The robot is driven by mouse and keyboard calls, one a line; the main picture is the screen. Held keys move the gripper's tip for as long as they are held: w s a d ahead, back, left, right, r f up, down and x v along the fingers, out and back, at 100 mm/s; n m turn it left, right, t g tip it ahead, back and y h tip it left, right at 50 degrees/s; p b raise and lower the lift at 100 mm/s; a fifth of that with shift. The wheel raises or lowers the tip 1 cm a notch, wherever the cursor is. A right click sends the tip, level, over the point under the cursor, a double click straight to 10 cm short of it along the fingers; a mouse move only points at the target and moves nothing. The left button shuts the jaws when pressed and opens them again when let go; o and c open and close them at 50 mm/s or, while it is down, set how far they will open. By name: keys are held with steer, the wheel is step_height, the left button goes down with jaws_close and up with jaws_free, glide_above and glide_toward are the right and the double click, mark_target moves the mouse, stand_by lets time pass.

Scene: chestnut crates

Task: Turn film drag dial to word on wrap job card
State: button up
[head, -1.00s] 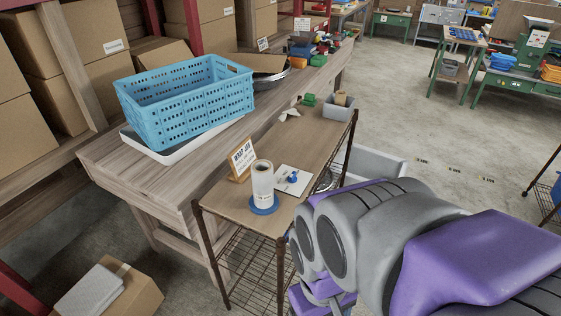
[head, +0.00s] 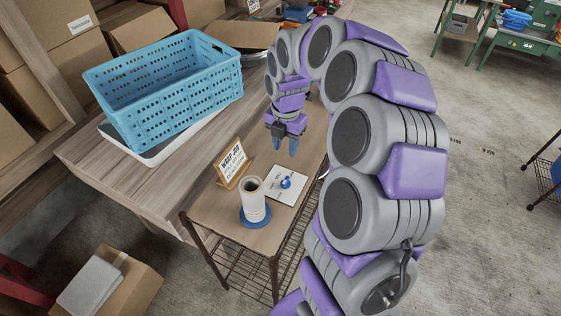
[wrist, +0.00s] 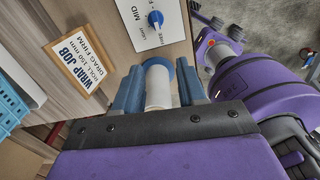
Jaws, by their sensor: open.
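My gripper (head: 285,150) is open and empty, raised above the small cart top, just beyond the dial plate in the head view. Its blue fingers also show in the wrist view (wrist: 160,85). The blue dial (head: 286,183) with a white pointer mark sits on a white plate (head: 276,192); it also shows in the wrist view (wrist: 155,18). MID is readable on the plate; other words are small, and the plate's top is cut off there. The wrap job card (wrist: 82,62) reads "ROLL 150 mm, DRAG FIRM". It stands left of the plate in the head view (head: 231,164).
A white film roll (head: 251,198) stands on a blue base (head: 255,218) beside the plate, near the cart's front edge. A blue crate (head: 165,105) sits in a white tray on the wooden bench (head: 110,178) to the left. A carton (head: 125,280) stands on the floor.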

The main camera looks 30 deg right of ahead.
steer(key=w+d+n, duration=0.1)
steer(key=w+d, duration=0.1)
steer(key=b, duration=0.1)
glide_toward(286, 179)
step_height(286, 179, down, 8)
steer(key=shift+s+a+r+b, duration=0.1)
steer(key=shift+s+a+b, duration=0.05)
steer(key=shift+b, duration=1.05)
steer(key=shift+a+f, duration=0.3)
steer(key=shift+f, duration=0.15)
steer(key=shift+d, duration=0.45)
steer(key=shift+c, duration=1.3)
steer(key=shift+a, duration=0.2)
jaws_close()
